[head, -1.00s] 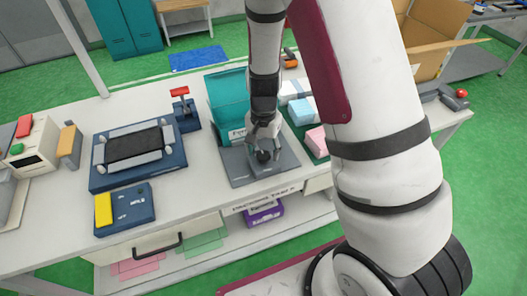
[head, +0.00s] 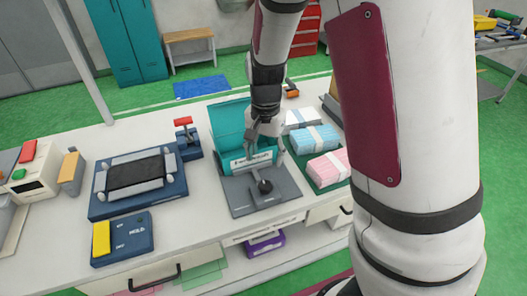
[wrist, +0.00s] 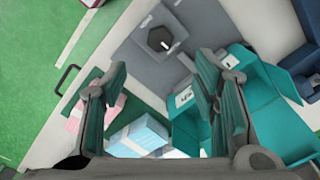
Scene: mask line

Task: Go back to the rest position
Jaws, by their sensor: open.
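My gripper (head: 265,143) is in the middle of the head view, above the table by a teal open box (head: 228,120). In the wrist view my gripper (wrist: 165,95) has its two fingers wide apart with nothing between them. Below it is a grey plate (head: 240,203) with a dark knob (head: 265,186); the knob also shows in the wrist view (wrist: 161,39). The gripper is apart from the knob. Part of the teal box (wrist: 245,95) lies beyond the right finger in the wrist view.
Blue (head: 311,139) and pink (head: 328,166) packs lie right of the gripper on a green mat. A blue fixture with a dark screen (head: 137,173), a blue panel with a yellow block (head: 122,239) and a red-handled press (head: 187,137) stand to the left. The table's front strip is clear.

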